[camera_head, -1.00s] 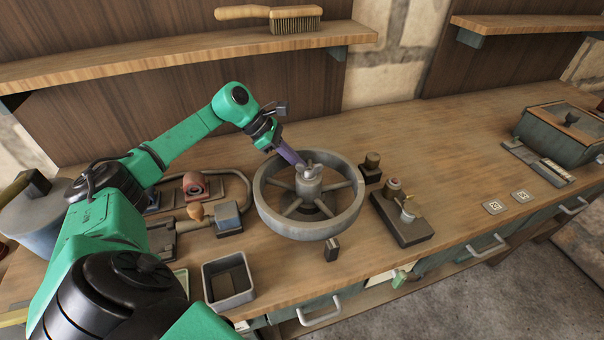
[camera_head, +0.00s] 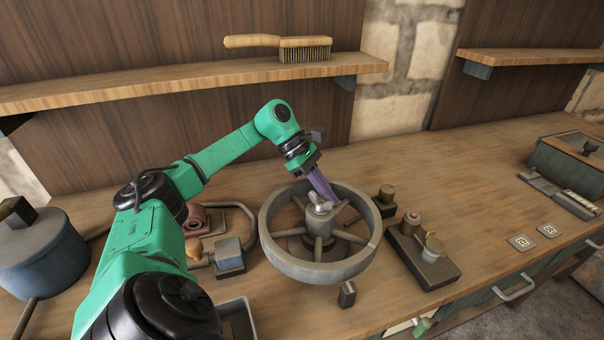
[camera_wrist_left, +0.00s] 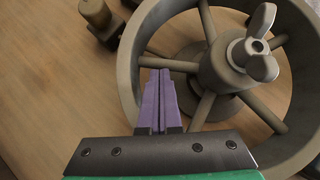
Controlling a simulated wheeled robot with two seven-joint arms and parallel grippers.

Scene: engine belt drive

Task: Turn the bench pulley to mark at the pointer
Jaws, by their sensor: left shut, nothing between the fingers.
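The bench pulley (camera_head: 308,268) is a grey spoked wheel lying flat on the bench, with a wing nut (camera_head: 320,203) on its hub. It also shows in the left wrist view (camera_wrist_left: 133,55). A small dark block (camera_head: 347,295), possibly the pointer, stands at its front edge. I cannot make out a clear mark on the rim. My left gripper (camera_head: 325,192) has purple fingers, shut and empty, angled down over the back of the pulley. In the left wrist view its fingertips (camera_wrist_left: 158,72) overlap a spoke near the rim; contact cannot be told. My right gripper is not in view.
A dark base with small posts (camera_head: 425,262) and a short post (camera_head: 386,196) stand right of the pulley. A blue-grey block (camera_head: 229,256) and a curved tube (camera_head: 246,212) are left. A blue pot (camera_head: 40,262) is far left.

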